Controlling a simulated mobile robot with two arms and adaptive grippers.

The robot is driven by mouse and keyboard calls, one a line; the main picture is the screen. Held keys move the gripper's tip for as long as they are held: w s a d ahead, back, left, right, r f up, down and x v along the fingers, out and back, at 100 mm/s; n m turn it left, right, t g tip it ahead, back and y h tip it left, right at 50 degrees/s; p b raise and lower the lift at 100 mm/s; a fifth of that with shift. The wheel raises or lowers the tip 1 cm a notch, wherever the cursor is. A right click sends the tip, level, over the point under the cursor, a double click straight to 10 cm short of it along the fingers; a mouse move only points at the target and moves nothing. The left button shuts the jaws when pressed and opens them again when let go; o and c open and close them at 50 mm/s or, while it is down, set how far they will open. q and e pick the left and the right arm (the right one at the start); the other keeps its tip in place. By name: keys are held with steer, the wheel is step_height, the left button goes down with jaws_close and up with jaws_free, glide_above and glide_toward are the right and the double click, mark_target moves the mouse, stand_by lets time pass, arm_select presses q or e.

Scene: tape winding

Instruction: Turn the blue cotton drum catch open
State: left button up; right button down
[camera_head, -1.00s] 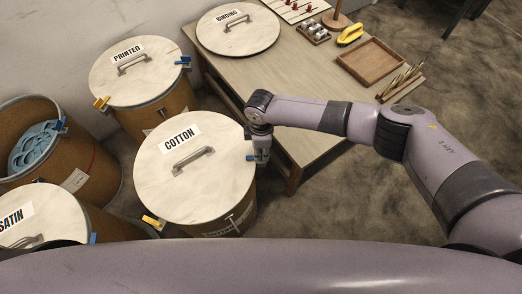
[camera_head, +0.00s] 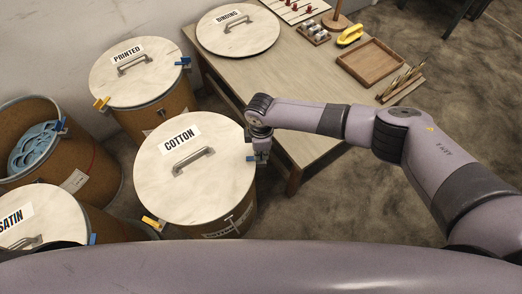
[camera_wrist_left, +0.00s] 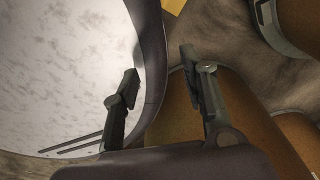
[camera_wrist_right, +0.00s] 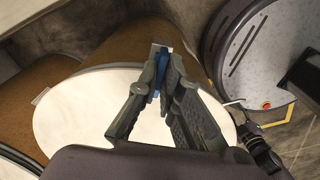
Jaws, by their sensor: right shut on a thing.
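The cotton drum's pale round lid (camera_head: 194,180) has a COTTON label and a metal handle. Its blue catch (camera_head: 250,158) is at the lid's right edge, mostly covered by my right gripper (camera_head: 261,157). In the right wrist view the blue catch (camera_wrist_right: 158,75) is between the fingers of my right gripper (camera_wrist_right: 161,68), which is shut on it. The catch's exact angle is hard to tell. The drum's yellow catch (camera_head: 153,222) is at the lower left edge. My left gripper (camera_wrist_left: 159,66) shows only in its wrist view, fingers apart and empty, beside a pale lid's dark rim.
The PRINTED drum (camera_head: 137,70), SATIN drum (camera_head: 40,215) and an open drum with blue contents (camera_head: 38,148) stand left and behind. A wooden table (camera_head: 300,90) with a BINDING lid (camera_head: 238,29) and tray (camera_head: 371,60) is close behind the right gripper.

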stand_by(0.4)
steer(key=m+p, duration=0.3)
steer(key=m, duration=0.1)
steer(key=shift+r+m, duration=0.15)
steer(key=shift+m, duration=0.15)
steer(key=m+p, duration=0.3)
steer(key=m, duration=0.2)
steer(key=m+p, duration=0.2)
steer(key=m, duration=0.2)
steer(key=shift+w+m, duration=0.1)
steer(key=shift+m, duration=0.3)
steer(key=shift+w+d+m+p, duration=0.15)
steer(key=shift+m+p, duration=0.4)
steer(key=shift+m, duration=1.25)
steer(key=c, duration=1.8)
jaws_free()
steer(key=shift+o, duration=0.2)
